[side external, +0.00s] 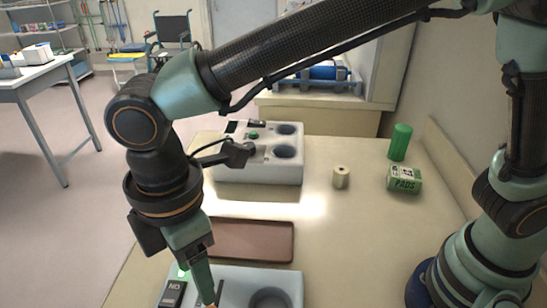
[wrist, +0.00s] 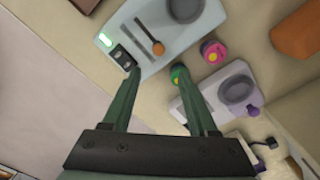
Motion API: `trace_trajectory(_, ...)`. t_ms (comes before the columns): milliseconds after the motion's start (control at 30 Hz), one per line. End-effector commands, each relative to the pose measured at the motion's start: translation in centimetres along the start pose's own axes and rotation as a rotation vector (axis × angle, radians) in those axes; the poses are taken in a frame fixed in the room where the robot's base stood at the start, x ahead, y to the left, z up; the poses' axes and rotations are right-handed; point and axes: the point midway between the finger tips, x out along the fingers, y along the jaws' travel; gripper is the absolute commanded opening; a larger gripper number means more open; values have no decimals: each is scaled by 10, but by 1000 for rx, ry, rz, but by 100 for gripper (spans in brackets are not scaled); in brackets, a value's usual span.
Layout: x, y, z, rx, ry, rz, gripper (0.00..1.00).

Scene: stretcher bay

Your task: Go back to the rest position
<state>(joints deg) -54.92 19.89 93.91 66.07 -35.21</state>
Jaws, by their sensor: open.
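My gripper (side external: 210,302) points down over the left part of the near white device (side external: 235,275) in the side view. The bottom edge of that view crops its fingertips. In the wrist view my gripper (wrist: 157,72) has its two fingers spread, with nothing held between them. The left fingertip shows close to a black switch (wrist: 122,58) on a pale panel (wrist: 190,38). I cannot tell whether it touches. The panel also has a lit green lamp (wrist: 105,40), a slot with an orange-knobbed lever (wrist: 157,47) and a round recess (wrist: 185,8).
A brown tray (side external: 250,240) lies behind the near device. A second white device (side external: 260,172) stands farther back. A cream roll (side external: 341,177), a green cylinder (side external: 400,142) and a pads box (side external: 404,180) stand to the right. Bare tabletop (side external: 350,235) lies between the tray and my base.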

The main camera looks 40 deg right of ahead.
Motion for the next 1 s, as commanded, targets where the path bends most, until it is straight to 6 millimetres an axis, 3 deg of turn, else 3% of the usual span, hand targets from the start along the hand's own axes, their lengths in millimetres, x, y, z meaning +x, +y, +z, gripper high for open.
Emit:
trace_trajectory(133,-10,0,0,0,1,1,59)
trace_trajectory(567,-16,5,7,31,8,6,59)
trace_trajectory(667,-27,21,31,128,34,25,59)
trace_trajectory(767,-42,42,72,294,75,58,59)
trace_trajectory(1000,-70,68,189,762,187,160,59)
